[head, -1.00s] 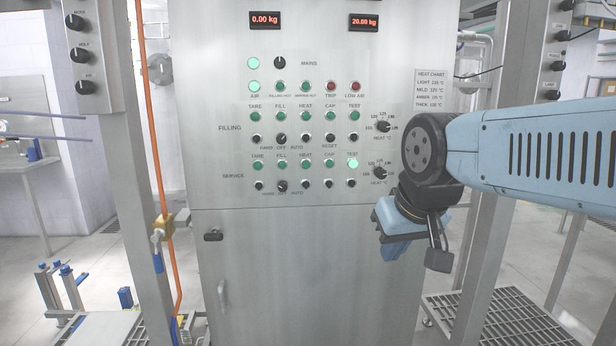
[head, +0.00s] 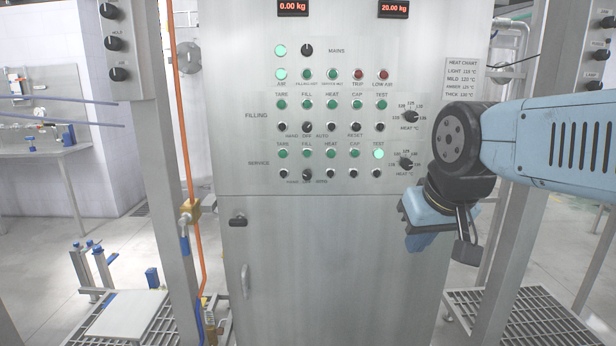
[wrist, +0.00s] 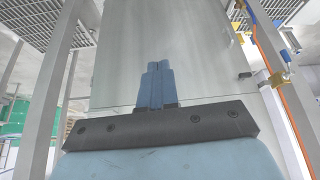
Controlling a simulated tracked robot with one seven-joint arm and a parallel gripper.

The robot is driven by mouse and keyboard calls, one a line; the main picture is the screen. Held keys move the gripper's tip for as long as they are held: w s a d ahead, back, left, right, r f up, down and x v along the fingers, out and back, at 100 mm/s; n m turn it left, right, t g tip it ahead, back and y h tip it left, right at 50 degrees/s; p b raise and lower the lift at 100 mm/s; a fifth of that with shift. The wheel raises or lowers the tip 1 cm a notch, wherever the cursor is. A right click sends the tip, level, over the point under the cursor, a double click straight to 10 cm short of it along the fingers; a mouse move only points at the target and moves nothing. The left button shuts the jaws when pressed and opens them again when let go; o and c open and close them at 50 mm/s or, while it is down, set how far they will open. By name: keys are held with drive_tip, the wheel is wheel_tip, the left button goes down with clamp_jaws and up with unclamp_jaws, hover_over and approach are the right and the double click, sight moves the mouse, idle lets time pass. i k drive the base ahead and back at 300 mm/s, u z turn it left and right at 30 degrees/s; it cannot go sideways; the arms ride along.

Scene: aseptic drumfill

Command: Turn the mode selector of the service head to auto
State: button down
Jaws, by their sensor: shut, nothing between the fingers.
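The service head's mode selector (head: 307,174) is a small black knob in the lowest row of the steel cabinet's panel, in the head view. Its HAND, OFF, AUTO marks are just below it; its exact pointing is too small to tell. My gripper (head: 418,243) is at the lower right of the panel, below the heat knobs and well apart from the selector. In the wrist view its two blue fingers (wrist: 158,84) are shut together and empty, with the plain lower cabinet front beyond them.
The filling mode selector (head: 307,127) sits in the row above. Small black buttons flank the service selector, and green lamps (head: 307,153) are above it; the TEST lamp (head: 378,153) is lit. Steel posts (head: 170,150) stand either side.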

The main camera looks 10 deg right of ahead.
sight(307, 175)
drive_tip(key=z, duration=1.15)
drive_tip(key=k, duration=1.45)
drive_tip(key=u, duration=1)
drive_tip(key=i, duration=1)
drive_tip(key=z, duration=0.05)
